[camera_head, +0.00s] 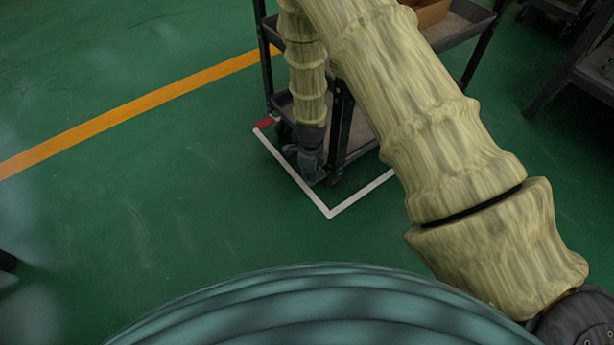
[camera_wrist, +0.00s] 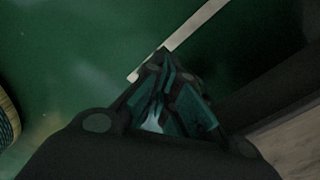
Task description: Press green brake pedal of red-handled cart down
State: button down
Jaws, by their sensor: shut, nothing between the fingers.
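A dark cart (camera_head: 341,130) with grey shelves stands in the upper middle of the head view, partly covered by my arm. Its handle is not visible, so I cannot tell its colour. A red piece (camera_head: 266,123), possibly a pedal, sits low at the cart's left corner. My gripper (camera_head: 309,176) points down near the floor, close beside the cart's near lower corner. In the wrist view my gripper (camera_wrist: 162,58) is shut and empty. I cannot make out the green brake pedal; it may be hidden behind my gripper or blend with the green floor.
White floor tape (camera_head: 330,214) forms a corner around the cart's near end. It also shows in the wrist view (camera_wrist: 190,27). An orange line (camera_head: 130,107) crosses the open green floor at left. Another dark cart (camera_head: 575,72) stands at the right.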

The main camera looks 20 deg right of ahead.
notch_tip(320, 180, up, 8)
jog(key=p, duration=0.7)
jog(key=shift+p, duration=0.3)
dwell(0.5)
